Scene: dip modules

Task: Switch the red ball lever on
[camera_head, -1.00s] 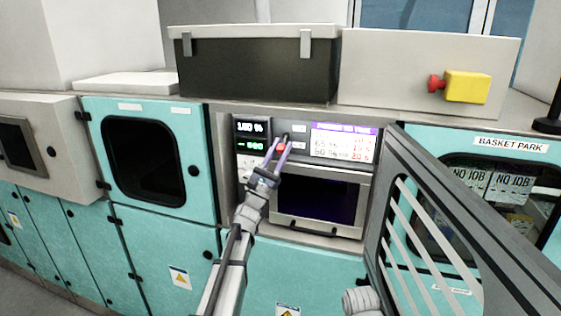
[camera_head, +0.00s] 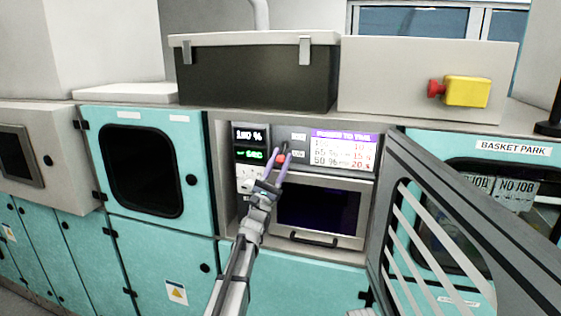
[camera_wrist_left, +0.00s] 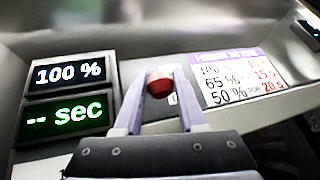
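The red ball lever (camera_head: 281,158) sits on the grey control panel, beside two small labels that are too small to read. Its dark stem runs up from the ball to the panel. My left gripper (camera_head: 279,154) is at the lever, its purple fingers on either side of the ball. In the left wrist view the red ball (camera_wrist_left: 160,84) sits between the fingertips (camera_wrist_left: 159,78) and nearly fills the gap. I cannot tell whether the fingers press on it.
Displays read 100 % (camera_head: 249,136) and "-- sec" (camera_wrist_left: 66,113). A white chart (camera_head: 343,150) is right of the lever. Below is a closed dark-windowed door (camera_head: 318,206) with a handle. An open grey slatted door (camera_head: 440,200) stands to the right.

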